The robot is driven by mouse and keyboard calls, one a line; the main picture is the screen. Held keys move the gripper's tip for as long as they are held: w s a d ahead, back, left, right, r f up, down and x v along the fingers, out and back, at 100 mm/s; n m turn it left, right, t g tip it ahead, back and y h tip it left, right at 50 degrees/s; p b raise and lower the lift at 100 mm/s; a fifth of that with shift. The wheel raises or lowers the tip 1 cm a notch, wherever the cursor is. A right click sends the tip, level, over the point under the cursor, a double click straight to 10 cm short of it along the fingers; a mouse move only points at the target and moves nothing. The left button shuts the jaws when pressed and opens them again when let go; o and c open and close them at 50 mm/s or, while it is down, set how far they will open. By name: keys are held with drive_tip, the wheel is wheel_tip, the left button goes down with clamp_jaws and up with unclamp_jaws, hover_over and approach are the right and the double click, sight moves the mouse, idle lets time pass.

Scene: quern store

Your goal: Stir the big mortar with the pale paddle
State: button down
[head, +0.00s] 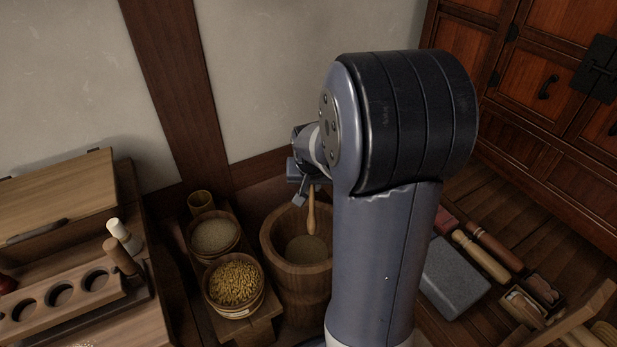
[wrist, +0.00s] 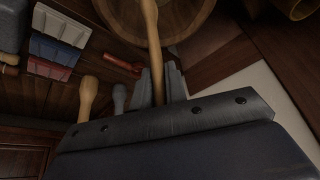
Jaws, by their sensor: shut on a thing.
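The big mortar (head: 268,245) is a wide wooden tub on the floor, with pale grain-coloured contents inside. My gripper (head: 306,194) is above its far rim, partly hidden by my arm. It is shut on the pale paddle (head: 311,214), which hangs nearly upright with its broad lower end within the mortar's opening. I cannot tell whether the tip touches the contents. In the wrist view, the paddle (wrist: 152,40) runs from between my gripper's fingers (wrist: 159,85) toward the mortar (wrist: 195,12). My arm hides the mortar's right side in the head view.
Two tubs, one of pale meal (head: 214,236) and one of yellow grain (head: 235,283), stand close left of the mortar. A grey stone block (head: 455,277) and wooden rollers (head: 481,257) lie right. A wooden cabinet (head: 550,130) stands back right.

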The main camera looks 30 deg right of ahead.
sight(312, 225)
wheel_tip(312, 225, down, 16)
drive_tip(key=b, duration=1.3)
drive_tip(key=shift+f, duration=0.2)
